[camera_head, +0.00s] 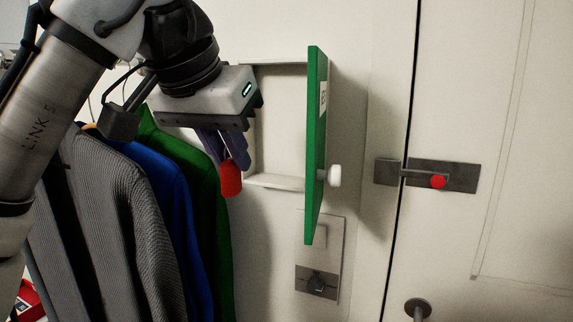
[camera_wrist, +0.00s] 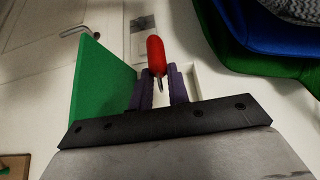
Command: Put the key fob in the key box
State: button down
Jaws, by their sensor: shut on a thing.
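The key fob (camera_head: 231,180) is red and hangs from the tips of my gripper (camera_head: 227,155) in the head view. In the wrist view the red fob (camera_wrist: 156,58) shows between the purple fingers of my gripper (camera_wrist: 160,82), which is shut on it. The key box (camera_head: 276,181) is a white recess in the wall, and its green door (camera_head: 315,150) with a white knob stands swung open. My gripper holds the fob at the left side of the box opening. The box's left part is hidden behind my gripper in the head view.
Grey, blue and green garments (camera_head: 190,210) hang just left of and below my gripper. A switch plate (camera_head: 318,262) is on the wall below the box. A door with a dark latch (camera_head: 455,176) is at the right. The open green door bounds the box's right side.

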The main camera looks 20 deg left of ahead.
jog(key=w+p, duration=0.1)
jog(key=w, duration=0.4)
jog(key=w+p, duration=0.2)
jog(key=w, duration=0.4)
jog(key=w+p, duration=0.2)
jog(key=w, duration=0.4)
jog(key=shift+d, duration=0.35)
notch_tip(320, 180, down, 3)
jog(key=shift+a+f+p, duration=0.1)
jog(key=shift+p, duration=0.6)
jog(key=shift+f, duration=0.2)
jog(key=shift+f, duration=0.2)
jog(key=c, duration=1.3)
grip_release()
jog(key=shift+c, duration=0.2)
jog(key=b+v, duration=0.2)
jog(key=v, duration=1)
jog(key=shift+r+b, duration=0.25)
jog(key=shift+b, duration=0.1)
